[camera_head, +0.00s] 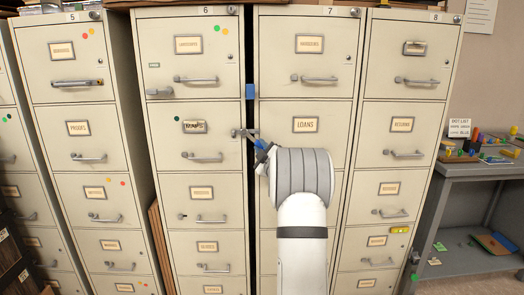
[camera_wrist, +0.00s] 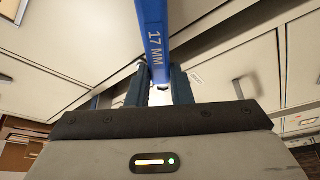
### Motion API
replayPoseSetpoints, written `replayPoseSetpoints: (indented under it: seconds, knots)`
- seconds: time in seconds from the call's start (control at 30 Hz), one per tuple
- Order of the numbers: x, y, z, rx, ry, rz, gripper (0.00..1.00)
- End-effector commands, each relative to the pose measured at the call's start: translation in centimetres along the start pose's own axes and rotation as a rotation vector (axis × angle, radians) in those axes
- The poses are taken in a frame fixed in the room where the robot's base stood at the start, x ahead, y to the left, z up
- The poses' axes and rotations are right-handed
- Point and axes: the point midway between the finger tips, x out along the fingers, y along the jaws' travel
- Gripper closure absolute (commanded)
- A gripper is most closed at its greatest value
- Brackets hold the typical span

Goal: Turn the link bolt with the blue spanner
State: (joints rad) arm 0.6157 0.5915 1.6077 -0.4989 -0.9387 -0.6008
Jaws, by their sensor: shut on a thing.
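The blue spanner (camera_wrist: 153,40), marked 17 MM, runs up from between my gripper's fingers in the wrist view. My gripper (camera_wrist: 160,88) is shut on it. In the head view my gripper (camera_head: 262,155) is in front of the gap between cabinets 6 and 7, and a small blue part of the spanner (camera_head: 260,144) shows there. A small grey metal fitting (camera_head: 243,132) spans that gap at the second drawer row, just up and left of my gripper. It may carry the link bolt, but the bolt head is too small to tell. Whether the spanner touches it is unclear.
Cabinet 6 (camera_head: 195,105) and cabinet 7 (camera_head: 325,85) have protruding drawer handles. A blue piece (camera_head: 250,91) sits in the gap above the fitting. A grey bench (camera_head: 470,170) with coloured items stands at right. Brown boards (camera_head: 160,245) lean between cabinets 5 and 6.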

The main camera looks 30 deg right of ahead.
Motion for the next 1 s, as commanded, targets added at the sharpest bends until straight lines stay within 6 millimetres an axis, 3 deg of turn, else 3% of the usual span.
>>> replayPoseSetpoints:
  seconds: [1.0]
  knots:
    - [-0.43, -0.01, -0.22, 0.0, -0.052, -0.002, 1.0]
